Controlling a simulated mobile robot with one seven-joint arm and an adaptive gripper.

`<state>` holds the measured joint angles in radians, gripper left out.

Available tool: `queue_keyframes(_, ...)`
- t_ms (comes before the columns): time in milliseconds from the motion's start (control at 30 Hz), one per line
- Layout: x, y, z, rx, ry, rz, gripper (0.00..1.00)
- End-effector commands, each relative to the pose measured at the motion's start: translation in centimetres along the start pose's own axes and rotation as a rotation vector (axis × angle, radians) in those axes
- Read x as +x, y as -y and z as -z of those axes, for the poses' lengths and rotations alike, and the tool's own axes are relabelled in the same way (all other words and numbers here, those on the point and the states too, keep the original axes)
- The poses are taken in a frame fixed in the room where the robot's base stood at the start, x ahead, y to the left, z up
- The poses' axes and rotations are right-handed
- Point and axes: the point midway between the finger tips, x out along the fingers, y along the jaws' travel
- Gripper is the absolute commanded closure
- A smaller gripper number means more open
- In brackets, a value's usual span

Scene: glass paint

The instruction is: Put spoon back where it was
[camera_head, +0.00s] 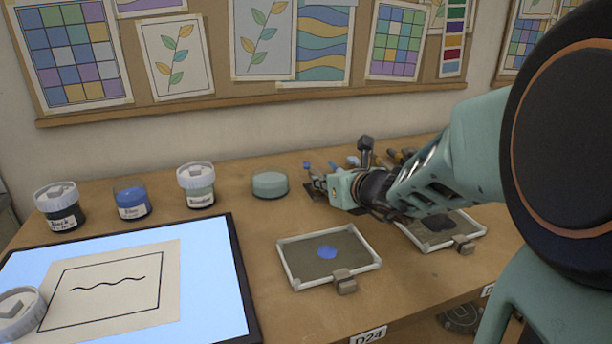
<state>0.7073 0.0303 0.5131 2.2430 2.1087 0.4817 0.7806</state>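My gripper (318,187) is at the back of the table, low over the surface, right of a round pale green container (270,184). Its dark fingertips point left, and I cannot tell whether they are open or shut. Several thin tools with blue tips or handles (334,167) show just behind it. I cannot make out which of these, if any, is the spoon. The blue jar (132,200) stands without a lid at the back left.
Lidded black (60,207) and pale (197,186) jars flank the blue one. A lit panel (215,275) with a line drawing and a loose lid (18,313) fills the front left. A second tray (470,232) lies partly under my arm.

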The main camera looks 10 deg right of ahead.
Motion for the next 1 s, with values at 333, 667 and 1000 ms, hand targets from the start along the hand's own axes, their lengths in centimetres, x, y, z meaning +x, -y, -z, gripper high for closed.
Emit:
queue_keyframes(333,0.1,0.0,0.2,0.000,0.001,0.000,1.00)
queue_keyframes(667,0.1,0.0,0.2,0.000,0.001,0.000,0.64)
queue_keyframes(1000,-0.3,0.0,-0.8,0.001,0.000,0.000,0.64)
